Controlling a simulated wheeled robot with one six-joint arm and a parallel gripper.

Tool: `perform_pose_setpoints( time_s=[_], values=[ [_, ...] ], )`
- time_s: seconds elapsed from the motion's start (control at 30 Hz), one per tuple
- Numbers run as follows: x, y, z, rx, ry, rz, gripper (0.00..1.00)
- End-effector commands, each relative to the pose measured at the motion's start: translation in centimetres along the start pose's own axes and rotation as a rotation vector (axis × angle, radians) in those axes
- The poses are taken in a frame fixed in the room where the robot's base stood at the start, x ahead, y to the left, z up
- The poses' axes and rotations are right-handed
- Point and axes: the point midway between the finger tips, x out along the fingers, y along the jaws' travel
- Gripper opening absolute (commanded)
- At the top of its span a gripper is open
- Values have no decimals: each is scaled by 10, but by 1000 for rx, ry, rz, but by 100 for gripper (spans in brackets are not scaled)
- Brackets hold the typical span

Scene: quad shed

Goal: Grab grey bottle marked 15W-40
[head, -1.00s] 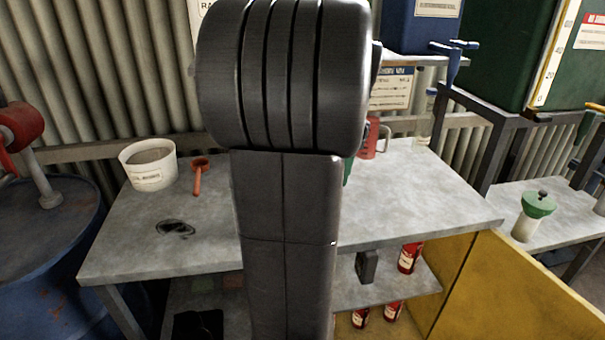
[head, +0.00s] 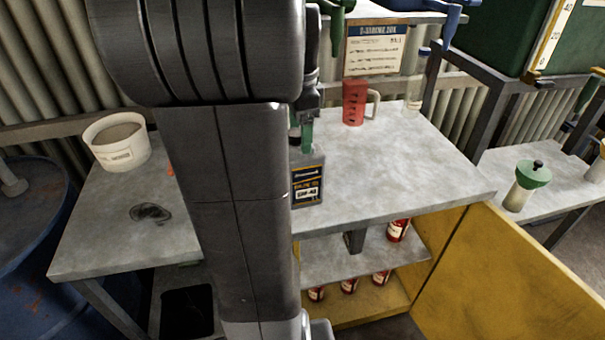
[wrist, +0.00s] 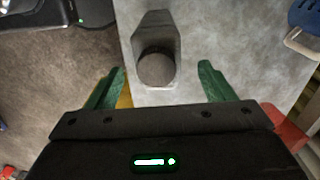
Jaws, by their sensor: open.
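The grey bottle (head: 307,186) stands upright on the workbench, partly hidden behind my arm in the head view. Its dark label shows a pale strip that reads like 15W-40, though the first character is unclear. In the wrist view the bottle (wrist: 157,30) is seen from above, its round dark cap towards me. My gripper (wrist: 161,70) is open, with a green finger to each side of the cap and visible space between. In the head view a green finger of my gripper (head: 306,136) shows just above the bottle.
A red jug (head: 354,102) stands behind and right of the bottle. A white bucket (head: 117,142) is at the bench's left. The bench top (head: 410,170) is clear to the right. Red bottles (head: 397,230) stand on the shelves below, beside an open yellow door (head: 500,280).

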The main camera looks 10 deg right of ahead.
Motion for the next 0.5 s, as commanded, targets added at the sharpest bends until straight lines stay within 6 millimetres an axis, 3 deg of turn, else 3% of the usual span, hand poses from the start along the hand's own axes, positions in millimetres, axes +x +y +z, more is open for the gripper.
perform_pose_setpoints(
  time_s=[0.3, 0.5],
  values=[
    [42, 3, -3, 0, -1, 4, 75],
    [53, 3, -3, 0, -1, 1, 75]
  ],
)
